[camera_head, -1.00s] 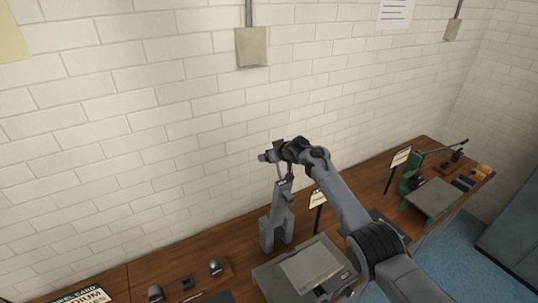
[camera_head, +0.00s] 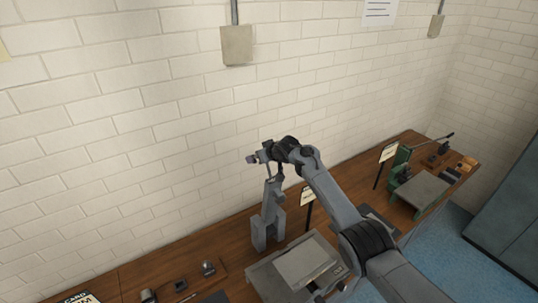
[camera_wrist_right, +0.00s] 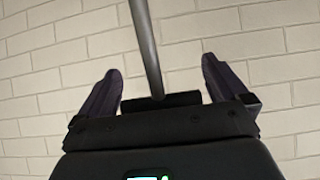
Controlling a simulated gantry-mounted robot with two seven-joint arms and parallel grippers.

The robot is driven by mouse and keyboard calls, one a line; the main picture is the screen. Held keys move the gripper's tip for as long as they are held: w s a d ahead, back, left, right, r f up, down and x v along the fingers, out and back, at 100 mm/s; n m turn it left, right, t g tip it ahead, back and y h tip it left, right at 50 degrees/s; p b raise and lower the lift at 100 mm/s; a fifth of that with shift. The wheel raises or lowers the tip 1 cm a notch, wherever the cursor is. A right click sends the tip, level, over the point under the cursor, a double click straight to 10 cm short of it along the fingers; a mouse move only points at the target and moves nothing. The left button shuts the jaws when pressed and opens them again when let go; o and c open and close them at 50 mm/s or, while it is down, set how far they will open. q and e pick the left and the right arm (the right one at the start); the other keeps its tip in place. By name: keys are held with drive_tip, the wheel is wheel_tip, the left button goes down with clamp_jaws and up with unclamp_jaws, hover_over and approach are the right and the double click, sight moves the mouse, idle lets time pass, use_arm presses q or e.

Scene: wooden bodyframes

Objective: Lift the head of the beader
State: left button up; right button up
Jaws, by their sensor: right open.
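The grey beader (camera_head: 267,225) stands upright on the wooden bench, with a thin grey lever rising from its top. My right gripper (camera_head: 253,158) is at the upper end of this lever, above the bench and in front of the wall. In the right wrist view the gripper (camera_wrist_right: 162,68) is open. Its two dark fingers stand apart on either side of the grey lever rod (camera_wrist_right: 145,42), which shows no contact with either finger. The rod's lower end meets the dark palm area. My left gripper is not in view.
A grey plate-topped machine (camera_head: 306,261) stands in front of the beader, below my right arm. A sign (camera_head: 308,198) stands beside it. A green machine (camera_head: 399,162) is farther right on the bench (camera_head: 233,229). The white brick wall (camera_head: 130,130) is close behind.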

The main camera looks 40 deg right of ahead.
drive_tip(key=shift+s+r, duration=0.4)
drive_tip(key=v, duration=0.9)
drive_tip(key=shift+s+b, duration=0.2)
drive_tip(key=shift+b, duration=0.1)
